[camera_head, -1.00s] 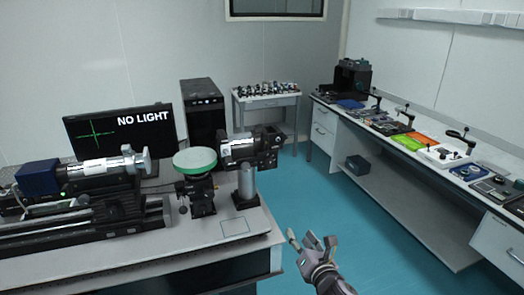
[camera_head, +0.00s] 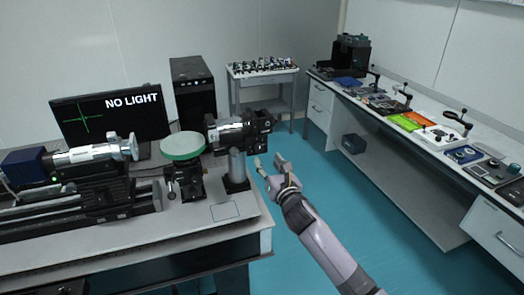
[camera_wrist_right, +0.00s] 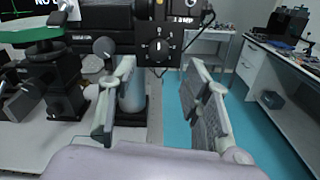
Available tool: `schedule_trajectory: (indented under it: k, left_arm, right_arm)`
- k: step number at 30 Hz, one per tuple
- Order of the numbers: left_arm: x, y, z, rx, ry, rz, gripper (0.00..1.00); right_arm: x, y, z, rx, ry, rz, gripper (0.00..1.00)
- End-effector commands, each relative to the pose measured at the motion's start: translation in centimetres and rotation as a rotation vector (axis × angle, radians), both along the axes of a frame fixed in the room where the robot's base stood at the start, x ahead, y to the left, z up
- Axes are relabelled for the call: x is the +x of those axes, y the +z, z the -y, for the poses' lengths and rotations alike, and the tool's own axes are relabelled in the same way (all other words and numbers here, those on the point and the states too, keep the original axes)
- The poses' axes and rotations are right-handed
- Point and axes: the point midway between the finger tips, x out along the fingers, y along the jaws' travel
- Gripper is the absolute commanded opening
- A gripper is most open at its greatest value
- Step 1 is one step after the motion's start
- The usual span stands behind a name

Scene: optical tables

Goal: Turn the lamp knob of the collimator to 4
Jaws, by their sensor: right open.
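The collimator (camera_head: 232,132) is a black and silver unit on a grey post at the right end of the left table. In the right wrist view, its black end panel carries a "LAMP" label and a round lamp knob (camera_wrist_right: 158,47) with a light pointer mark; the scale numbers are too small to read. My right gripper (camera_head: 268,165) is open and empty, just right of and below the collimator. In the wrist view its two fingers (camera_wrist_right: 160,95) are spread on either side below the knob, apart from it. My left gripper is not in view.
A green-topped round stage (camera_head: 183,147) stands left of the collimator. A second knob (camera_wrist_right: 103,47) shows left of the lamp knob. The monitor (camera_head: 112,115) reads "NO LIGHT". The blue floor between the left table and right bench (camera_head: 415,165) is clear.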

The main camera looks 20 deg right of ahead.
Motion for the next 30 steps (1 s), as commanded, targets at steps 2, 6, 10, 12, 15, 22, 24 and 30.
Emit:
schedule_trajectory:
  k: [2, 6, 10, 12, 15, 22, 24, 30]
  left_arm:
    - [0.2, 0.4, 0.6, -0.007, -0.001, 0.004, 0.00]
    - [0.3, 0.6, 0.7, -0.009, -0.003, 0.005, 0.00]
    - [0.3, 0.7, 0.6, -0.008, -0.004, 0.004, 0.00]
    - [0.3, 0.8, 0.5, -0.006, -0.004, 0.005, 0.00]
    - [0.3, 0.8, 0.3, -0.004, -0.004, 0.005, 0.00]
    - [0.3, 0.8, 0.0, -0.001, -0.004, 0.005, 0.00]
    - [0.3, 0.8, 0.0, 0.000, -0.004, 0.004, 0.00]
    - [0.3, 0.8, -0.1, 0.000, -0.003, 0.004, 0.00]
  right_arm:
    - [1.4, 0.2, -0.1, 0.004, -0.001, 0.000, 0.45]
    - [3.5, 0.2, -0.2, 0.004, 0.000, 0.000, 0.45]
    - [4.9, 0.1, -0.2, 0.003, -0.001, 0.000, 0.45]
    - [5.4, 0.1, -0.2, 0.002, 0.000, 0.001, 0.45]
    - [5.9, 0.0, -0.2, 0.001, 0.000, 0.000, 0.45]
    - [6.3, 0.0, -0.3, 0.001, 0.001, 0.000, 0.45]
    - [6.2, 0.0, -0.3, 0.001, 0.001, 0.000, 0.45]
    - [6.2, 0.0, -0.2, 0.001, 0.001, 0.000, 0.36]
